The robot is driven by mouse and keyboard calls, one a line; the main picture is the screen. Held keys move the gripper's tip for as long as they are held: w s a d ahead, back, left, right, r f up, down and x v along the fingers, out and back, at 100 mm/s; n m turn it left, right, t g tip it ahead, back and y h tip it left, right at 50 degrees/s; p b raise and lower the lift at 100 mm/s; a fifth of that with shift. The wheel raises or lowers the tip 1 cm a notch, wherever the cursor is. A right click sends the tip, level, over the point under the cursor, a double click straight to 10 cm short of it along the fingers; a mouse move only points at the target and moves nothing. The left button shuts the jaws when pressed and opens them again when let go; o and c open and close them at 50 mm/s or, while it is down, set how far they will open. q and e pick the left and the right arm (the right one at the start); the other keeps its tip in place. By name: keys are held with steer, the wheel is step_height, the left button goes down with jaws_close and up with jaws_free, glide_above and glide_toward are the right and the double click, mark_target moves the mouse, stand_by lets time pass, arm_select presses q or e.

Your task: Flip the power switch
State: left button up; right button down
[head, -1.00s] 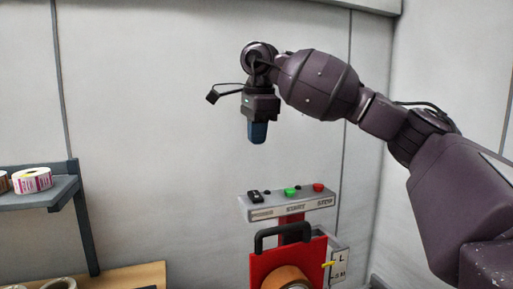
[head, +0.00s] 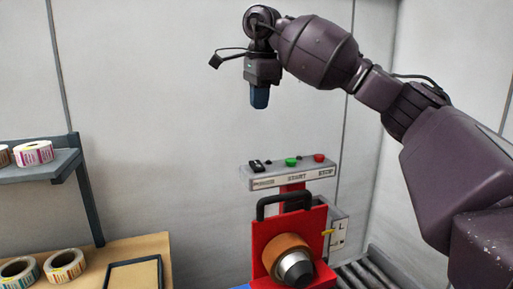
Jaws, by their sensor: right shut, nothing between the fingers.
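The power switch (head: 256,166) is a small black rocker at the left end of the grey control panel (head: 290,179), above the POWER lettering. A green START button (head: 291,162) and a red STOP button (head: 319,158) sit to its right on the same panel. My right gripper (head: 260,104) points down with its blue fingers shut and empty. It hangs above the switch in the picture, clear of the panel. Which way the switch is set is too small to tell. My left gripper is out of view.
Below the panel stands the red rewinder (head: 260,226) with a black handle and an orange-brown roll (head: 283,250) on its spindle. A grey shelf (head: 50,168) with label rolls is at left, over a wooden table (head: 150,243). Rollers (head: 362,276) lie at lower right.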

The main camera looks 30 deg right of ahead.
mark_target(256, 162)
steer(key=f, duration=0.4)
steer(key=w+f, duration=0.1)
steer(key=f, duration=0.7)
steer(key=shift+w+d+p, duration=0.15)
steer(key=shift+w+p, duration=0.1)
steer(key=shift+p, duration=0.05)
steer(key=shift+w+f, duration=0.1)
steer(key=shift+f, duration=0.9)
